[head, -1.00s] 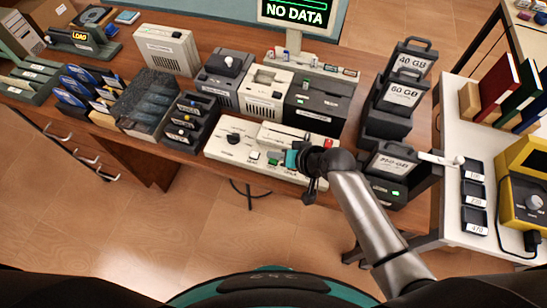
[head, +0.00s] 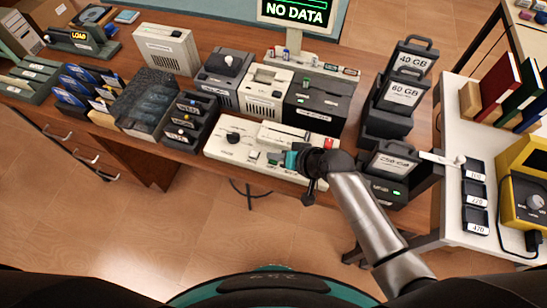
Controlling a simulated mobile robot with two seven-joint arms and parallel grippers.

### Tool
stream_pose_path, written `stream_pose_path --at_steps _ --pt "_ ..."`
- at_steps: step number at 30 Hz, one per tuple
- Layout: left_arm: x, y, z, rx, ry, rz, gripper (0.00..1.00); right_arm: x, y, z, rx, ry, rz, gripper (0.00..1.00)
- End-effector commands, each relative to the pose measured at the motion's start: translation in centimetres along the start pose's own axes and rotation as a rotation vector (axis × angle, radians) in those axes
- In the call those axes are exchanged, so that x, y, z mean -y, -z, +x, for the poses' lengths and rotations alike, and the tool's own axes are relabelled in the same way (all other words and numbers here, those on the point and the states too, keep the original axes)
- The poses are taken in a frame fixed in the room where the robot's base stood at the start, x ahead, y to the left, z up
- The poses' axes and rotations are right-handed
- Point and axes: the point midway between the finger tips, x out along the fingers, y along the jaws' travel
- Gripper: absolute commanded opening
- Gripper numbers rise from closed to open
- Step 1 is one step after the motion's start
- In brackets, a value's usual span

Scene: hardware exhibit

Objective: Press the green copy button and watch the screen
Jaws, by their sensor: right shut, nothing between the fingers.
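The cream control panel (head: 222,150) lies at the front edge of the wooden bench. It carries a dark knob (head: 232,138), a pale button (head: 253,155), a green button (head: 273,157) and a red button (head: 327,146). My right gripper (head: 285,160) is shut and empty, low over the panel just right of the green button. I cannot tell whether its tip touches the button, as the fingers and wrist hide part of that area. The screen (head: 296,12) at the top reads "NO DATA" in pale letters. My left gripper is out of view.
Grey and cream drive units (head: 265,90) stand behind the panel. Cartridges marked 40 GB (head: 411,62) and 60 GB (head: 402,92) stand at right, with another cartridge (head: 392,160) near my right forearm. A dark rack (head: 190,120) stands left of the panel. Floor in front is clear.

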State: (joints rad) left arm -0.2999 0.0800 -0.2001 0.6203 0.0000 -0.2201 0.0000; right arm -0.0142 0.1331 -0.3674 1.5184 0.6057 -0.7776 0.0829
Motion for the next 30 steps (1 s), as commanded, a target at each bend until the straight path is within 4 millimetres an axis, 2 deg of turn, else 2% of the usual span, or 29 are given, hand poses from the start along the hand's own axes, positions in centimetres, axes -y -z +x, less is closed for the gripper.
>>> stream_pose_path --at_steps 30 --pt "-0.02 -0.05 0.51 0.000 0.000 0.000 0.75 -0.44 -0.40 0.57 0.000 0.000 -0.001 0.00"
